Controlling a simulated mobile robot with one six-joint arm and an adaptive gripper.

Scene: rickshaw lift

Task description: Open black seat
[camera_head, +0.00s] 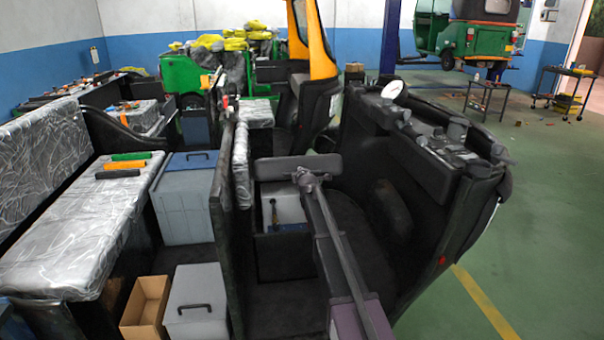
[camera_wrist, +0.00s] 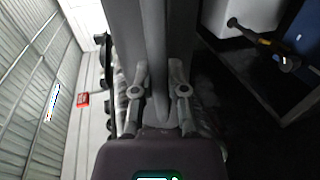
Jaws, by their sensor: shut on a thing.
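The black seat (camera_head: 278,169) is a dark padded slab in the middle of the head view. It is raised on edge over an uncovered compartment (camera_head: 285,252). My gripper (camera_head: 304,178) is at the seat's near side and shut on its edge. In the wrist view, the two fingers (camera_wrist: 159,88) lie against the dark grey seat (camera_wrist: 128,30). The exact contact at the fingertips is hard to make out.
Inside the compartment are a light grey box (camera_head: 291,204) and a tool with a yellow and black handle (camera_wrist: 263,43). A black dashboard (camera_head: 425,150) stands to the right. A partition (camera_head: 226,220), blue-lidded box (camera_head: 190,200) and plastic-wrapped bench (camera_head: 75,235) stand left. Green floor (camera_head: 540,220) is open at far right.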

